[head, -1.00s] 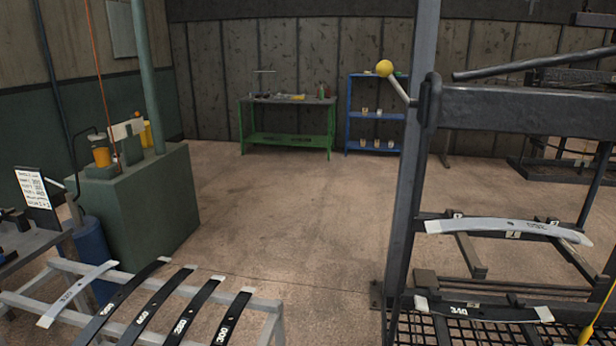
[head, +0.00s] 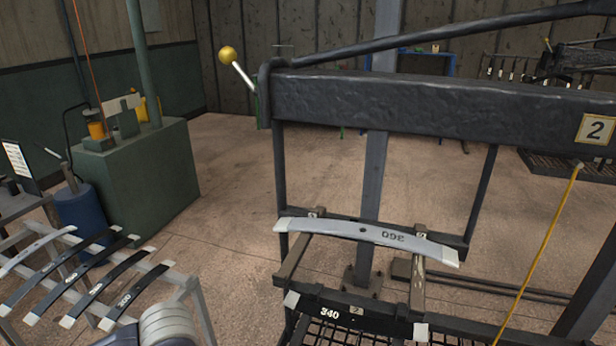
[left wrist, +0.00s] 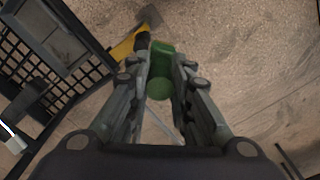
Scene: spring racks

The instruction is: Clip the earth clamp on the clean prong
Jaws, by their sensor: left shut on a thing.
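In the left wrist view my left gripper (left wrist: 160,82) is shut on a green piece (left wrist: 160,65), which I take to be the earth clamp. Its jaws are partly hidden by the fingers. In the head view the gripper and clamp are out of sight; only a grey rounded part of my arm shows at the bottom. My right gripper is not in view.
A dark leaf marked 340 (head: 350,316) lies low on the rack over black mesh. A grey stand with several leaves (head: 195,290) is at lower left, near a green cabinet (head: 150,170). Floor between is clear.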

